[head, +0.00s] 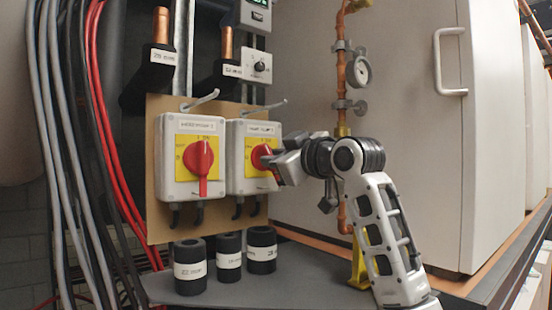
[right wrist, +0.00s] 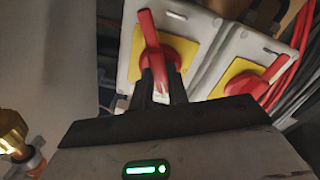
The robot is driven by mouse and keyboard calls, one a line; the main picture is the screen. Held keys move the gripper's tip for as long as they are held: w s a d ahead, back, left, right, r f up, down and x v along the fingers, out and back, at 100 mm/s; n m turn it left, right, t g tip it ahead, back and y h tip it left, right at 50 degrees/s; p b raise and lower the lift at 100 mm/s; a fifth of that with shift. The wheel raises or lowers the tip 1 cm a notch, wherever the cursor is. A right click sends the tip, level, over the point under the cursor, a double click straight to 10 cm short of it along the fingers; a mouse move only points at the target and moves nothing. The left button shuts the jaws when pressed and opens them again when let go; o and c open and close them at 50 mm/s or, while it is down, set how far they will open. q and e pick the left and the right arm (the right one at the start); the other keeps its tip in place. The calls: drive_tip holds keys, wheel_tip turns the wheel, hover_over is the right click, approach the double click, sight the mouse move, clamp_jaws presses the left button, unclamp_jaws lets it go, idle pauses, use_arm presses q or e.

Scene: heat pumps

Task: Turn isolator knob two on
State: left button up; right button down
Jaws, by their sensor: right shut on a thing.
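Two grey isolator boxes with yellow plates and red knobs are mounted side by side on a tan board. The right box (head: 236,168) carries isolator knob two (head: 261,156), partly hidden by my right gripper (head: 274,163). In the right wrist view this knob (right wrist: 148,30) stands between my gripper's fingers (right wrist: 161,84), which are shut on it. The left box's red knob (head: 201,165) has its handle pointing down; it also shows in the right wrist view (right wrist: 258,84). The small label print is hard to read. My left gripper is not in view.
Several black labelled cylinders (head: 189,268) stand on a dark shelf below the boxes. A white cabinet (head: 420,150) is at right. Red and grey cables (head: 95,100) hang at left.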

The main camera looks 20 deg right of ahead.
drive_tip(key=m, duration=0.5)
drive_tip(key=shift+m, duration=0.4)
idle(0.4)
drive_tip(key=c, duration=1.4)
unclamp_jaws()
drive_tip(key=shift+o, duration=0.2)
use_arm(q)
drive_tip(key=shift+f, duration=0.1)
use_arm(e)
drive_tip(key=shift+s, duration=0.15)
use_arm(q)
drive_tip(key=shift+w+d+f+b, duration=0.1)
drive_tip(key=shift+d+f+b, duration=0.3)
drive_tip(key=shift+b, duration=0.85)
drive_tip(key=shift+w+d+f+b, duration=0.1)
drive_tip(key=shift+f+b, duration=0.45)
drive_tip(key=shift+b, duration=0.65)
use_arm(e)
drive_tip(key=v, duration=1.5)
drive_tip(key=shift+s+d, duration=0.2)
drive_tip(key=shift+s, duration=0.15)
